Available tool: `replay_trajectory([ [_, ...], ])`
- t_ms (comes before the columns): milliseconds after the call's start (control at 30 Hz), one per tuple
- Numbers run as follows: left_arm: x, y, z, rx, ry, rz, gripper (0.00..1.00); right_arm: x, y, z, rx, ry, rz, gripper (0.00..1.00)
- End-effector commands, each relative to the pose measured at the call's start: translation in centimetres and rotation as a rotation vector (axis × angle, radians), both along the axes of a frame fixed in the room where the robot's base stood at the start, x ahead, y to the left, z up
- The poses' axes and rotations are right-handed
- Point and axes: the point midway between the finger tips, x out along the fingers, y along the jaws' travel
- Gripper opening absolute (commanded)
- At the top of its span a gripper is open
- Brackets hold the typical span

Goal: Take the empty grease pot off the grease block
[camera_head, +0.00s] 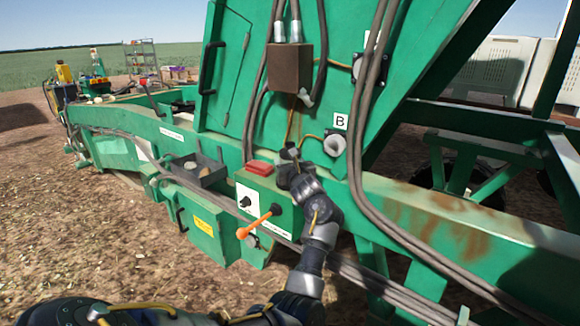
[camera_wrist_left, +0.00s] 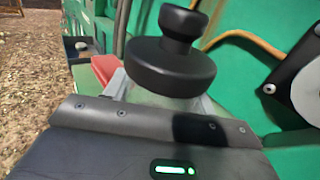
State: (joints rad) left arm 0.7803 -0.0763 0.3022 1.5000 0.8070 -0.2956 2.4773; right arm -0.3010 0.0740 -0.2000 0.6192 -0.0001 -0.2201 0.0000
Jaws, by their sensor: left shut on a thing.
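The grease pot (camera_wrist_left: 172,68) has a black cap with a knob and a pale, clear-looking body below it. In the left wrist view it stands roughly upright between the fingers of my left gripper (camera_wrist_left: 165,95), which is shut on it. In the head view the dark cap (camera_head: 289,153) shows just above my left gripper (camera_head: 288,172), against the green frame. The gripper hides most of the pot's body, and its contents cannot be told. The grease block is hidden, so I cannot tell whether the pot touches it. My right gripper is not in view.
A round pale fitting (camera_head: 334,144) under label B is close right of the pot. A green box with a red top (camera_head: 260,168) and orange lever (camera_head: 259,221) is left. An open dark tray (camera_head: 199,170) sits farther left. Thick hoses (camera_head: 357,150) hang right.

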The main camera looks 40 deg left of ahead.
Motion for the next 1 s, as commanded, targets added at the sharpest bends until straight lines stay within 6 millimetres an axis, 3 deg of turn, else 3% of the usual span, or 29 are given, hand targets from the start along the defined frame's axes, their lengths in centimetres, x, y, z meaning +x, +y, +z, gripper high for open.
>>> replay_trajectory([
  [267,0.0,0.0,0.6,-0.001,-0.004,0.000,0.26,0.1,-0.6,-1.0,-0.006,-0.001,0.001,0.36],
  [467,-0.1,-0.2,3.1,-0.002,-0.011,-0.001,0.26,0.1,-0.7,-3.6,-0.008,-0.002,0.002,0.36],
  [700,-4.4,-2.4,8.8,-0.002,-0.017,-0.002,0.26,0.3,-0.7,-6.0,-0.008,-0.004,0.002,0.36],
  [1000,-10.2,-5.4,11.8,-0.003,-0.011,-0.002,0.26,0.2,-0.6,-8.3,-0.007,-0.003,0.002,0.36],
])
